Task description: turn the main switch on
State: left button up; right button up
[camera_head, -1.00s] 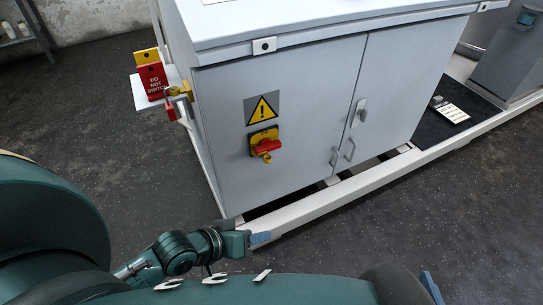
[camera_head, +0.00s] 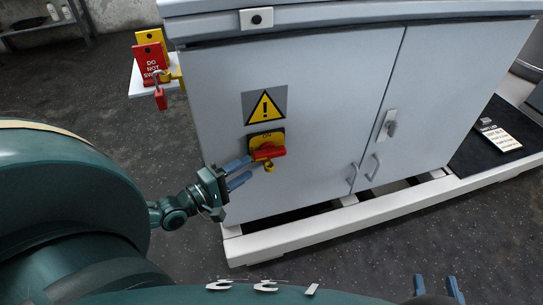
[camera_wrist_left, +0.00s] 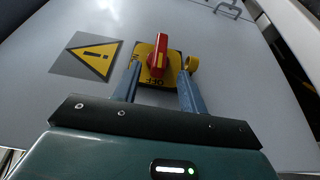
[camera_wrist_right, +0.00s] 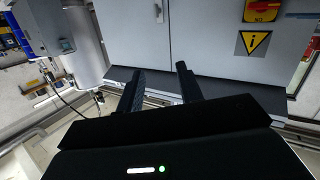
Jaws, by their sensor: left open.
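The main switch is a red handle (camera_head: 268,153) on a yellow plate (camera_head: 266,139) on the grey cabinet door, below a warning triangle. The handle lies sideways in the head view; ON is printed above it. In the left wrist view, the red handle (camera_wrist_left: 158,55) stands upright in the picture and OFF shows near its lower end. A small yellow piece (camera_wrist_left: 192,63) sits beside it. My left gripper (camera_head: 247,170) is open, its blue fingers just short of the switch, empty. My right gripper (camera_wrist_right: 160,82) is open and empty, away from the switch.
A white shelf (camera_head: 145,90) at the cabinet's left holds a red "do not switch" tag (camera_head: 151,64) and a red padlock (camera_head: 160,98). A pale base frame (camera_head: 285,232) runs along the floor.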

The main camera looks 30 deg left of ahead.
aim_at(262, 159)
pick_arm(q)
jog(key=b+x, duration=0.2)
jog(key=x, duration=0.7)
pick_arm(e)
jog(key=shift+a+r+n+t+y, duration=0.1)
jog(key=shift+a+n+t+y, duration=0.35)
jog(key=shift+n+t+y, duration=0.2)
pick_arm(q)
jog(key=shift+c, duration=0.3)
grip_shut()
